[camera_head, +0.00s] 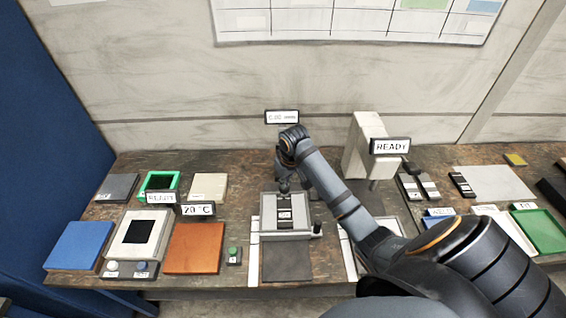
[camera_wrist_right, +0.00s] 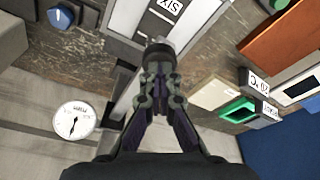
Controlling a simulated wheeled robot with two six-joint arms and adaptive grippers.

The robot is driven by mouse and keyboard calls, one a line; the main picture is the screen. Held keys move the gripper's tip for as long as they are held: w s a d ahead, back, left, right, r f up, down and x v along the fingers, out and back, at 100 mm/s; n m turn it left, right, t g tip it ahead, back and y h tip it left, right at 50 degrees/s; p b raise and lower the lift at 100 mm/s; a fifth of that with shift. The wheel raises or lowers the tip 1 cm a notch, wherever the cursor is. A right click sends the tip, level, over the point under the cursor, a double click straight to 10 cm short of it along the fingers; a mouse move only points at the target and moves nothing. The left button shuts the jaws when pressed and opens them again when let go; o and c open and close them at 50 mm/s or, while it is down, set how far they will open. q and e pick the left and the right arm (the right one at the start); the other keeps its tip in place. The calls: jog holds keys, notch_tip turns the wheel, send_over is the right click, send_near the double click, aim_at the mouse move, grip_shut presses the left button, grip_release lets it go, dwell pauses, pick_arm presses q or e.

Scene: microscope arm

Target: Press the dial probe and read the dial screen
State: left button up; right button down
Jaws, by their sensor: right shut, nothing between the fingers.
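The dial screen (camera_head: 282,117) is a small white panel in a dark frame behind my right arm; it seems to read 0.00, with the unit blurred. The round white dial (camera_wrist_right: 77,120) with a dark needle shows in the right wrist view. My right gripper (camera_head: 284,186) is shut and empty, pointing down over the grey fixture (camera_head: 265,236) with a labelled block (camera_head: 285,214). Its fingers (camera_wrist_right: 157,85) also show in the wrist view, near a dark round tip that may be the probe; contact cannot be told. The left gripper is out of view.
A white machine with a READY screen (camera_head: 390,147) stands right of my arm. A green tray (camera_head: 540,231) lies far right.

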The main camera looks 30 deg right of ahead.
jog(key=shift+s+f, duration=0.2)
jog(key=shift+f, duration=0.15)
jog(key=r+p, duration=0.2)
jog(key=shift+w+r, duration=0.25)
jog(key=shift+r, duration=0.05)
jog(key=shift+r+p, duration=0.35)
jog(key=shift+r, duration=0.4)
jog(key=shift+v, duration=0.9)
jog(key=shift+w+r, duration=0.1)
jog(key=shift+w, duration=0.15)
jog(key=shift+d+r, duration=0.1)
jog(key=shift+r, duration=0.3)
jog(key=v, duration=0.6)
jog(key=shift+r, duration=0.25)
jog(key=shift+s, duration=0.15)
